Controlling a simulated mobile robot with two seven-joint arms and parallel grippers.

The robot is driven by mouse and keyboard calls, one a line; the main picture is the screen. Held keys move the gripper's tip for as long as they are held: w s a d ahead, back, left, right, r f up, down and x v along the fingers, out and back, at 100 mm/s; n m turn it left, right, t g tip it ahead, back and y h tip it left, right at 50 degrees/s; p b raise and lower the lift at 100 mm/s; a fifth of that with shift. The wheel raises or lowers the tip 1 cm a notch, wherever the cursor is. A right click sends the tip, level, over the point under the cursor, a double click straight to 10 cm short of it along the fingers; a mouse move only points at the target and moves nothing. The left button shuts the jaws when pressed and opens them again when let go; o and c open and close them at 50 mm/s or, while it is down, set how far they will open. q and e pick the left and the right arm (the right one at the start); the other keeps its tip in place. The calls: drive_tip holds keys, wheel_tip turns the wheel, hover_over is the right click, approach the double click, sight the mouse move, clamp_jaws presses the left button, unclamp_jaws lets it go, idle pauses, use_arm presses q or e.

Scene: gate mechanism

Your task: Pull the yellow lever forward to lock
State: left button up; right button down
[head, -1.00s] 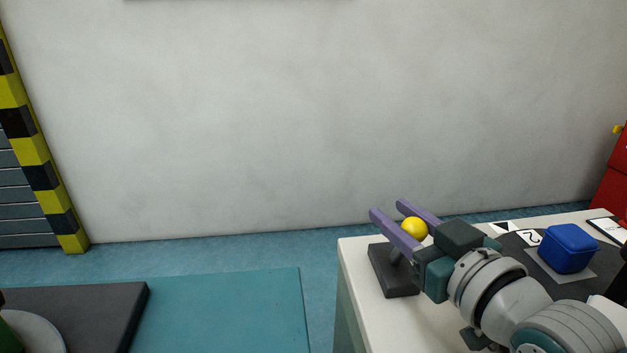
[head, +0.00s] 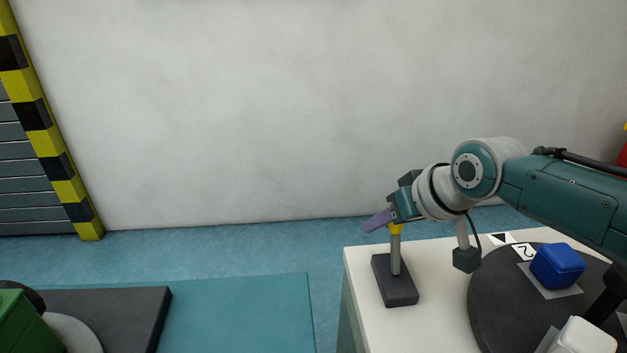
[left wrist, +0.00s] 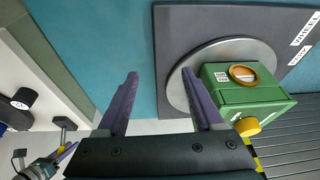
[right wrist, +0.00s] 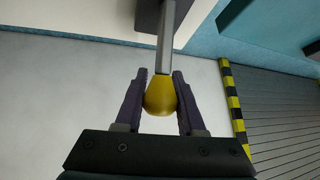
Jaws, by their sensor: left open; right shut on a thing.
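The lever has a yellow knob (head: 396,229) on a grey rod (head: 396,255) that stands nearly upright on a dark base (head: 395,285) near the white table's left end. My right gripper (head: 378,221) is shut on the knob, coming from the right; its fingers partly hide the knob. In the right wrist view, the yellow knob (right wrist: 160,96) sits between the two purple fingers (right wrist: 159,74), with the rod (right wrist: 166,40) running up from it. My left gripper (left wrist: 160,74) is open and empty in the left wrist view; it is out of the head view.
On the white table (head: 430,320) stand a black disc (head: 490,300), a blue block (head: 557,265) and a white block (head: 583,337). A green box (left wrist: 240,88) with a yellow knob sits on a grey disc (left wrist: 180,95) near my left gripper. Striped yellow-black posts edge a shutter (head: 35,190).

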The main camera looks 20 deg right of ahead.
drive_tip(key=shift+w+d+f+g+b, duration=0.1)
drive_tip(key=shift+w+f+g+b, duration=0.3)
drive_tip(key=shift+g, duration=0.3)
drive_tip(key=shift+s+f, duration=0.1)
drive_tip(key=shift+s, duration=0.1)
drive_tip(key=c, duration=0.5)
unclamp_jaws()
drive_tip(key=shift+w, duration=0.1)
drive_tip(key=shift+r, duration=0.35)
drive_tip(key=p+v, duration=0.4)
drive_tip(key=v, duration=0.5)
drive_tip(key=shift+s+d, duration=0.2)
drive_tip(key=shift+s, duration=0.1)
